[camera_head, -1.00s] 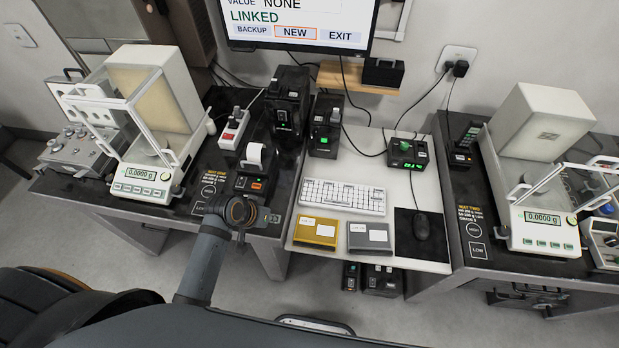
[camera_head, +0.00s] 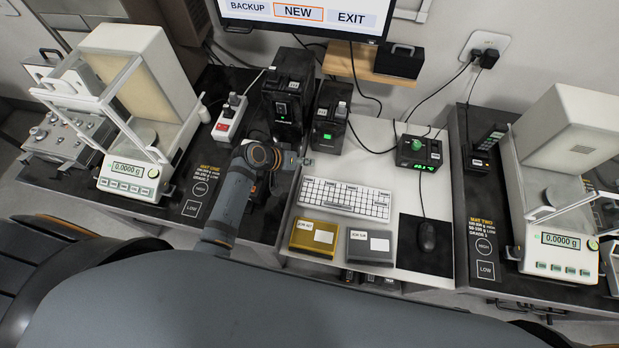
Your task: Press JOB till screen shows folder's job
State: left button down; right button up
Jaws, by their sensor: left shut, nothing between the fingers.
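The screen (camera_head: 300,15) is cut off at the top; BACKUP, NEW and EXIT show, with NEW outlined in orange. My left gripper (camera_head: 306,160) is shut and empty, over the gap between the left bench and the white desk, behind the keyboard's left end. My left wrist hides most of the small printer. My right gripper is out of view.
A black box with a green knob and green digits (camera_head: 419,151) stands behind the keyboard. Black devices (camera_head: 329,118) stand just beyond my gripper. Glass-sided balances stand on the left (camera_head: 131,176) and right (camera_head: 568,240). A mouse (camera_head: 427,237) lies on a black mat.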

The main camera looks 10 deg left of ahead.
aim_at(307, 181)
pick_arm(q)
notch_tip(307, 181, down, 8)
jog(key=b, duration=0.8)
jog(key=shift+w+f, duration=0.1)
jog(key=shift+f, duration=0.4)
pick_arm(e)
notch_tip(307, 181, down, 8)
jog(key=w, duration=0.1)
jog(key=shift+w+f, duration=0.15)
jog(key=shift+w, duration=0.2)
pick_arm(q)
jog(key=shift+f, duration=0.1)
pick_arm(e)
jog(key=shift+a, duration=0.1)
pick_arm(q)
jog(key=shift+f+b, duration=0.3)
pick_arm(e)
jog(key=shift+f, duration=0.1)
pick_arm(q)
jog(key=shift+f, duration=0.2)
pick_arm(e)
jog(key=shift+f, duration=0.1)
